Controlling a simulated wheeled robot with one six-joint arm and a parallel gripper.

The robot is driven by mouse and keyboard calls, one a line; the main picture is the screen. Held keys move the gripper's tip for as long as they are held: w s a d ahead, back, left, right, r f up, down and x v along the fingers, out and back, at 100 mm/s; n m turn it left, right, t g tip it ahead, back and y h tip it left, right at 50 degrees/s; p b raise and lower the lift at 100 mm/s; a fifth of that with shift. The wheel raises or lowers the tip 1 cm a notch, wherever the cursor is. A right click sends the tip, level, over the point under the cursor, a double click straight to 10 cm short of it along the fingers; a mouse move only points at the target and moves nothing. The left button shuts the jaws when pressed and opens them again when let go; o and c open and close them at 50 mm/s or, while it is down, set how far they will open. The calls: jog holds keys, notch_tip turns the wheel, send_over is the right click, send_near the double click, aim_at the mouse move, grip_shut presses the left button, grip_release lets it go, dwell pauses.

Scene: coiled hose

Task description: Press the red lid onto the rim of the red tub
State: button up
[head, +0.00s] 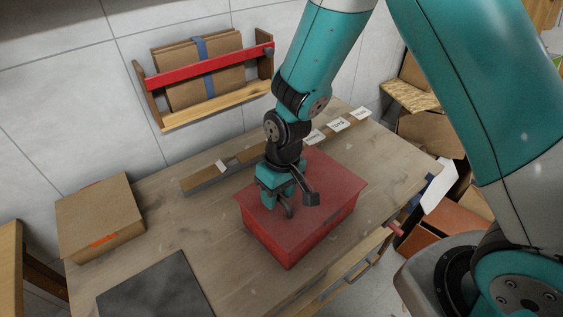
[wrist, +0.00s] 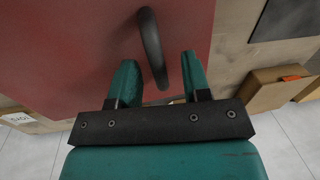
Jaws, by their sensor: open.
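The red tub (head: 320,228) stands on the wooden table. The red lid (head: 325,180) lies over its top; I cannot tell whether it sits fully down on the rim all round. The lid also fills much of the wrist view (wrist: 60,50). A dark curved handle (wrist: 152,45) stands up from the lid. My gripper (head: 279,207) is over the lid's left part, low and close to it. In the wrist view my gripper (wrist: 159,70) is open, with the near end of the handle between its two teal fingers, and a gap shows on both sides.
A cardboard box (head: 100,215) stands at the table's left end, and a dark mat (head: 155,290) lies at the front left. A low wooden strip with white labels (head: 338,125) runs behind the tub. A wall rack (head: 210,85) holds cardboard. Bare table lies left of the tub.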

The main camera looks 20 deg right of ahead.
notch_tip(320, 180, up, 16)
jog(key=d+b, duration=0.1)
jog(key=d, duration=0.1)
jog(key=shift+w+b, duration=0.3)
jog(key=shift+w, duration=0.1)
jog(key=shift+f, duration=0.1)
jog(key=s+r+n+y, duration=0.1)
jog(key=s+r, duration=0.2)
jog(key=s, duration=0.5)
jog(key=s+r+n+y, duration=0.1)
jog(key=s+r, duration=0.3)
jog(key=s, duration=0.5)
jog(key=shift+d+t+y, duration=0.15)
jog(key=shift+t+y, duration=0.15)
jog(key=shift+y, duration=0.1)
